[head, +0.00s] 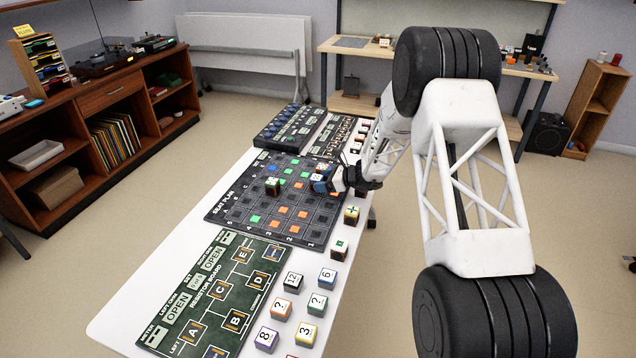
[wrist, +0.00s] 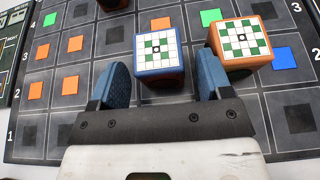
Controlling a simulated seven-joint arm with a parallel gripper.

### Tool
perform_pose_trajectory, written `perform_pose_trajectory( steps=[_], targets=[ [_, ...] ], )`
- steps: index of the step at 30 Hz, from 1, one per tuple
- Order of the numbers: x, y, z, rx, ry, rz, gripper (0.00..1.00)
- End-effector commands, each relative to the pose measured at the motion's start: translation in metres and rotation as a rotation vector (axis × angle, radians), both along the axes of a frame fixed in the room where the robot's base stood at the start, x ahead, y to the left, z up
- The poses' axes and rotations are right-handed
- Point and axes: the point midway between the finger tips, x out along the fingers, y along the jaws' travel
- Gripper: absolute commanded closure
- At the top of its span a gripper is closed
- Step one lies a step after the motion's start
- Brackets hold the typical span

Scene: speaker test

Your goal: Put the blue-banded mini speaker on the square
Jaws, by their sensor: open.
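The blue-banded mini speaker (wrist: 160,52) is a small cube with a blue-edged top bearing a white and green checked pattern. It stands on the dark grid board (wrist: 62,118). My gripper (wrist: 163,78) is open, with its blue fingers on either side of the cube's near part and visible gaps to it. An orange-edged cube (wrist: 241,44) with a similar top stands just right of it, close to the right finger. In the head view my gripper (head: 340,181) is over the right part of the board. Which square the task means cannot be told.
The board (head: 230,208) has orange, green and blue squares. Another cube (head: 272,187) stands on its left half. Several numbered cubes (head: 281,309) line the white table's right side beside a green resistor board (head: 208,300). Panels (head: 290,125) lie at the far end.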

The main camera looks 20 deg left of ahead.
Motion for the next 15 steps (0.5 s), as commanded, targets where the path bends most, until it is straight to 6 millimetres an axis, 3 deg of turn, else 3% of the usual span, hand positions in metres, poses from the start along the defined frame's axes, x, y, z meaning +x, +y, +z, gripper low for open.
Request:
perform_pose_trajectory(
  steps=[15],
  targets=[
    [0.001, -0.073, 0.030, 0.000, -0.001, -0.002, 0.28]
  ],
)
